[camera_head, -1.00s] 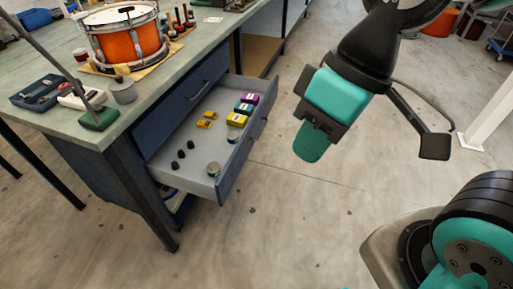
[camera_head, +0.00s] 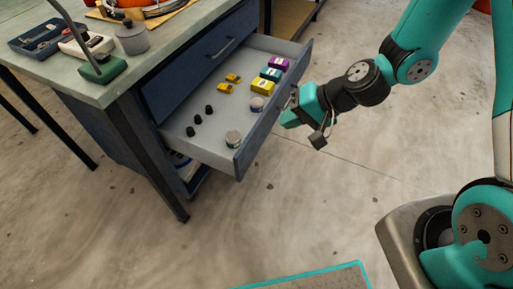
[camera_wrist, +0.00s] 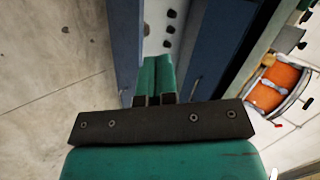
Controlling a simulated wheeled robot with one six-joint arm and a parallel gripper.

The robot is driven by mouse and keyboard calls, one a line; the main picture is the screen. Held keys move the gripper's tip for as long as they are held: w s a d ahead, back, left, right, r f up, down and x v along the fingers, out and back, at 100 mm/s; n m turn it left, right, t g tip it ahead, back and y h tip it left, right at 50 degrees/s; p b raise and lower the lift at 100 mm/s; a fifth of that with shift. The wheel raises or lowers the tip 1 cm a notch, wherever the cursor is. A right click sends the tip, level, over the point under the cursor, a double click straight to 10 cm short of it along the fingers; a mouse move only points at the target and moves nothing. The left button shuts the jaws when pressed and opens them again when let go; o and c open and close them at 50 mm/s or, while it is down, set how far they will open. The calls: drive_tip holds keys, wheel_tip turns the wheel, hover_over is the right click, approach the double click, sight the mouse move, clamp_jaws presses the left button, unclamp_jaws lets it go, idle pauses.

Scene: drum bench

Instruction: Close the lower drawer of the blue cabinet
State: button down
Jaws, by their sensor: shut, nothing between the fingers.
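The blue cabinet (camera_head: 92,122) stands under the bench top. Its lower drawer (camera_head: 182,140) is pulled far out, with its grey inside showing. The upper drawer (camera_head: 205,62) is closed. My gripper (camera_head: 284,119) is shut and empty, close to the outer face of the lower drawer's front panel, around the middle of its length. I cannot tell whether it touches. In the wrist view, the shut green fingers (camera_wrist: 155,65) point at the drawer's blue front panel (camera_wrist: 124,40), with the pale drawer inside beyond it.
The drawer holds yellow, teal and purple boxes (camera_head: 270,74), small yellow items (camera_head: 228,83), black knobs (camera_head: 197,119) and round tins (camera_head: 233,139). A drum (camera_wrist: 277,88) stands on the bench. The floor (camera_head: 300,210) before the drawer is clear.

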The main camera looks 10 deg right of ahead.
drive_tip(key=w+d+f+m+t+b, duration=0.1)
drive_tip(key=d+f+m+t+b, duration=0.2)
drive_tip(key=f, duration=0.7)
drive_tip(key=m+g+p, duration=0.1)
approach(250, 142)
drive_tip(key=shift+h, duration=0.4)
drive_tip(key=x, duration=0.5)
drive_tip(key=shift+s+a+f, duration=0.2)
drive_tip(key=shift+a+f, duration=0.05)
drive_tip(key=shift+a, duration=0.1)
drive_tip(key=shift+w+a, duration=0.4)
drive_tip(key=shift+a, duration=0.05)
